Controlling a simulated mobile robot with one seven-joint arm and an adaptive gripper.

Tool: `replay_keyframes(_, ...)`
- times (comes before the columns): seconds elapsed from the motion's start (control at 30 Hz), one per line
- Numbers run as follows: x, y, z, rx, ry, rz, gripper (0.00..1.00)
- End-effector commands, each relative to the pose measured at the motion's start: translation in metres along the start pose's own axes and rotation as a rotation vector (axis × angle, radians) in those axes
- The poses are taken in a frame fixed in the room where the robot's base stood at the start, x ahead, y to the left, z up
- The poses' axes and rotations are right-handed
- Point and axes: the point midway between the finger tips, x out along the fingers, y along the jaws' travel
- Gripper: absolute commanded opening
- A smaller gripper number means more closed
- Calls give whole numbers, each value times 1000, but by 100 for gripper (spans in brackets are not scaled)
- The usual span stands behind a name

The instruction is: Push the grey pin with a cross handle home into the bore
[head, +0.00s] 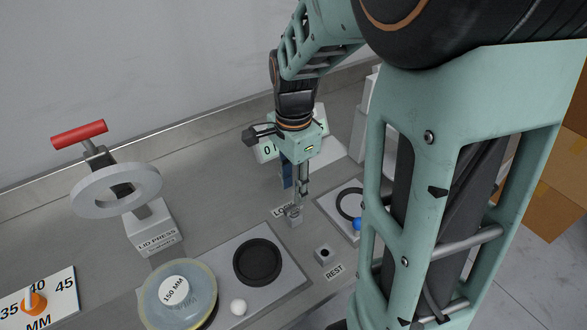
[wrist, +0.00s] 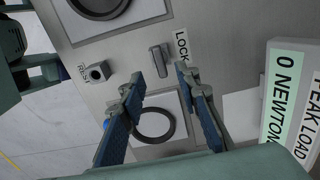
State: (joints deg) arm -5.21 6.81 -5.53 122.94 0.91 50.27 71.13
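The grey pin with a cross handle (wrist: 160,60) stands beside the LOCK label on the grey plate. In the head view the pin (head: 295,216) shows just below my fingertips. In the wrist view its handle lies between and beyond the two fingertips, with clear space on both sides. My gripper (head: 297,194) points down above it; its fingers (wrist: 160,72) are open and empty. The pin's shaft and the bore under it are hidden, so I cannot tell how deep it sits.
The REST block (head: 324,254) has an empty-looking dark hole. A plate with a black ring (head: 350,204) and blue ball (head: 358,224) lies right. The lid press (head: 150,228), a round 150 MM lid (head: 178,296), white ball (head: 239,307) and load display (wrist: 286,100) stand around.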

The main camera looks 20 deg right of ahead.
Motion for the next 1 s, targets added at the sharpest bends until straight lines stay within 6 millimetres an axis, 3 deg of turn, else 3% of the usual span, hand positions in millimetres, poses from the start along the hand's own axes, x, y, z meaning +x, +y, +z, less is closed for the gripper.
replay_keyframes(0.1,-26,-1,0,0,2,-6,30)
replay_keyframes(0.33,-55,0,0,0,1,-2,30)
replay_keyframes(1.0,-60,0,0,0,1,1,30)
